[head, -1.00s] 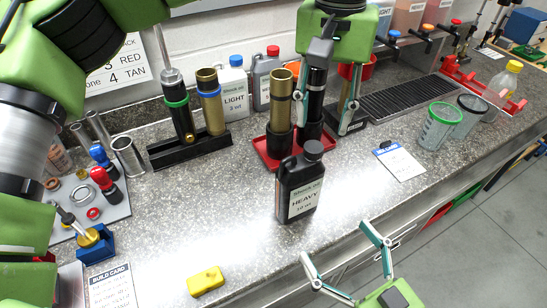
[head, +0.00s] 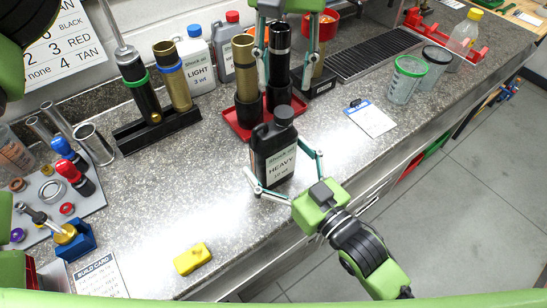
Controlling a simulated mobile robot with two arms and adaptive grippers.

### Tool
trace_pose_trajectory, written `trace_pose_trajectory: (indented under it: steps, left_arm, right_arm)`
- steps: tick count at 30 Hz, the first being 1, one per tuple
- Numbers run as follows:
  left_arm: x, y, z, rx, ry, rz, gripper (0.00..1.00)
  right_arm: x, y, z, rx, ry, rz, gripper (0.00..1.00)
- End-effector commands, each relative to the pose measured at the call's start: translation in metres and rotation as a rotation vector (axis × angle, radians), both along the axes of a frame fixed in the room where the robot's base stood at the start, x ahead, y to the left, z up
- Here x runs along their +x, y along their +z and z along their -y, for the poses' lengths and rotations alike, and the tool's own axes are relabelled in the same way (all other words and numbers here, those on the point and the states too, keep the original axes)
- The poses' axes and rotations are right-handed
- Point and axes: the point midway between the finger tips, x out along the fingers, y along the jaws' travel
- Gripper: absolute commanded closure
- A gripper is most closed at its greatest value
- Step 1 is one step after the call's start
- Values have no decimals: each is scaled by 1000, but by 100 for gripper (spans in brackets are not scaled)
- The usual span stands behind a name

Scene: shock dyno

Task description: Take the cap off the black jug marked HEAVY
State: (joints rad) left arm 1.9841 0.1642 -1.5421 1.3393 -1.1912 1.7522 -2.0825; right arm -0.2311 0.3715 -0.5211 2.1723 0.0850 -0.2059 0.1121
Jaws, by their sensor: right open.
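The black jug marked HEAVY (head: 272,160) stands upright near the counter's front edge, with its black cap (head: 284,113) on. My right gripper (head: 274,157) reaches in from the front. Its open fingers lie on either side of the jug's body; I cannot tell whether they touch it. My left gripper (head: 285,88) points down from the top of the head view, above and behind the cap. Its fingers are spread, with the black-topped shock tube (head: 280,68) showing between them. Nothing appears gripped by it.
A red tray (head: 231,123) holding the brass and black tubes stands close behind the jug. LIGHT jug (head: 198,68) is farther back. A blue-edged card (head: 371,119) and green-rimmed cup (head: 406,82) are at right. A yellow block (head: 192,259) lies at front left.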

Motion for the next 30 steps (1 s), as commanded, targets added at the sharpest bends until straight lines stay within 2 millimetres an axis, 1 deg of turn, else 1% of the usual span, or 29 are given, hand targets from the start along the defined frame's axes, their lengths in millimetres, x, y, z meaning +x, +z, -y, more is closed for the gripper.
trace_pose_trajectory:
  steps: [3,6,15,16,17,18,20,21,22,23,24,25,28,30]
  left_arm:
    - [0,0,0,0,0,0,60]
    - [0,0,0,0,0,0,60]
    - [0,0,0,0,0,0,60]
    - [0,0,0,0,0,0,60]
    - [0,0,0,0,0,0,60]
    - [0,0,0,0,0,0,60]
    - [0,0,0,0,0,0,60]
    - [0,0,0,0,0,0,60]
    - [0,0,0,0,0,0,60]
    - [0,0,0,0,0,0,60]
    - [0,0,0,0,0,0,60]
    - [0,0,0,0,-2,0,60]
    - [0,0,0,0,-45,0,60]
    - [0,0,0,0,-114,0,60]
  right_arm:
    - [11,0,-7,1,-1,-1,10]
    - [15,0,-11,-1,0,-1,10]
    - [17,-1,-12,0,0,-2,10]
    - [17,-1,-12,0,0,-2,13]
    - [17,-1,-12,0,0,-2,20]
    - [17,-1,-12,0,0,-2,31]
    - [17,-1,-12,0,0,-2,46]
    - [17,-1,-12,-1,0,-2,57]
    - [17,-1,-12,-1,0,-1,65]
    - [17,-1,-12,-1,0,-2,69]
    - [17,-1,-12,-1,0,-1,83]
    - [17,-1,-12,-1,0,-1,91]
    - [17,-1,-12,-1,0,-1,91]
    - [17,-1,-12,-1,0,-2,91]
